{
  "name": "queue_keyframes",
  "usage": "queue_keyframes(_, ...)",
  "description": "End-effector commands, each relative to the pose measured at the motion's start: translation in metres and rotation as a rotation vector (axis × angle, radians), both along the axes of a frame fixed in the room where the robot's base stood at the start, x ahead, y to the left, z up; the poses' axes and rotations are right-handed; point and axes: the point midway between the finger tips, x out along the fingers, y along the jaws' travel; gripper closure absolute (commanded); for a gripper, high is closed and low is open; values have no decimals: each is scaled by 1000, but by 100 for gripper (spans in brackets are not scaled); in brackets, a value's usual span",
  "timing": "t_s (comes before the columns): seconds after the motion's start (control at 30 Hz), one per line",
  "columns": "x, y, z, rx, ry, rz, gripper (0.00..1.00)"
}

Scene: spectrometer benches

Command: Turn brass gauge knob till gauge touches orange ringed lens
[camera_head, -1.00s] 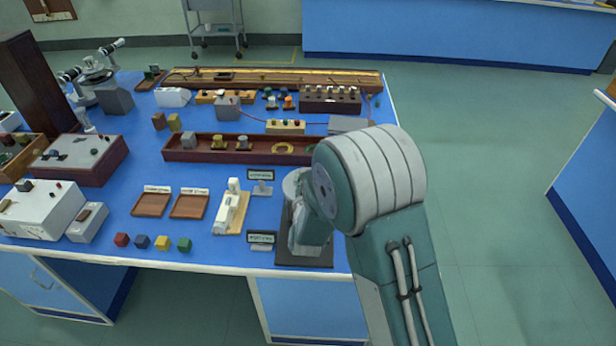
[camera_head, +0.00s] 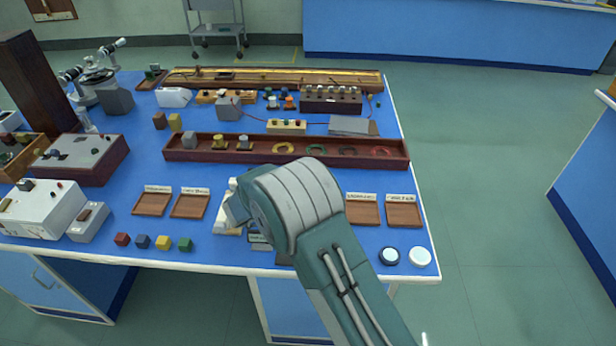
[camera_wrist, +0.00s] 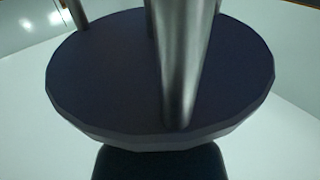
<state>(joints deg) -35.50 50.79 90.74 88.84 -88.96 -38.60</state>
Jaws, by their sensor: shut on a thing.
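In the wrist view a dark purplish disc (camera_wrist: 95,85) fills the middle, with metal rods (camera_wrist: 180,70) standing on its face. The dark end of my gripper (camera_wrist: 160,160) shows right under it at the bottom edge, shut on this piece; the contact itself is not clear. In the head view my arm hides the gripper, over the front middle of the bench beside a partly covered white instrument (camera_head: 228,225). I cannot make out a brass knob or an orange ringed lens for certain.
A long wooden tray (camera_head: 262,157) holds small blocks and coloured rings behind my arm. Shallow brown trays (camera_head: 151,204) lie left and right. Two round pieces (camera_head: 389,256) (camera_head: 420,257) lie at the front right. Coloured cubes (camera_head: 162,242) line the front left.

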Motion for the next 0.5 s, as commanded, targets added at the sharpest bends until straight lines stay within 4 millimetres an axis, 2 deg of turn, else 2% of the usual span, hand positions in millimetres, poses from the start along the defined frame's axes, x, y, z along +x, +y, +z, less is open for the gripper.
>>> queue_keyframes(0.2,2,2,1,2,-6,-171,93)
queue_keyframes(0.5,3,2,1,1,-6,-335,92)
